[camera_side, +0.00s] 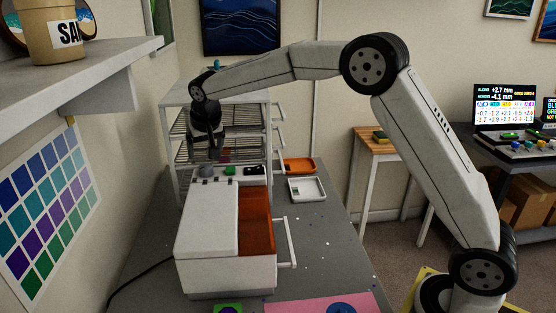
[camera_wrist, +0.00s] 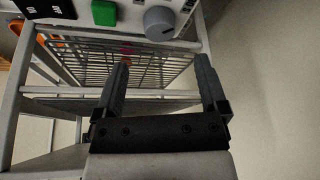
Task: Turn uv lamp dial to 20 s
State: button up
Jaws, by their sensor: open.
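The UV lamp (camera_side: 206,228) is a white box with an orange window, standing on the grey table. Its control panel shows at the top of the wrist view, with a grey dial (camera_wrist: 160,24) right of a green button (camera_wrist: 104,12). The dial also shows at the lamp's far end in the side view (camera_side: 206,171). I cannot read its setting. My gripper (camera_wrist: 163,62) is open and empty. Its fingers point toward the panel, with the dial beyond the tips and roughly between their lines, apart from them. In the side view my gripper (camera_side: 217,153) hangs just above the panel's far side.
A wire shelf rack (camera_side: 175,140) stands close behind the lamp and around my gripper. An orange tray (camera_side: 300,166) and a white tray (camera_side: 306,190) lie right of the rack. A pink sheet (camera_side: 300,305) lies at the front. The table's right side is mostly clear.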

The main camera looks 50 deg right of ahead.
aim_at(206, 166)
jog(key=shift+x, duration=3.45)
grip_shut()
jog(key=shift+n, duration=0.5)
jog(key=n+y, duration=0.1)
jog(key=n, duration=0.2)
jog(key=shift+d+n+y, duration=0.1)
jog(key=shift+n+y, duration=0.2)
jog(key=shift+y, duration=0.1)
jog(key=shift+n+y, duration=0.8)
jog(key=shift+n, duration=1.2)
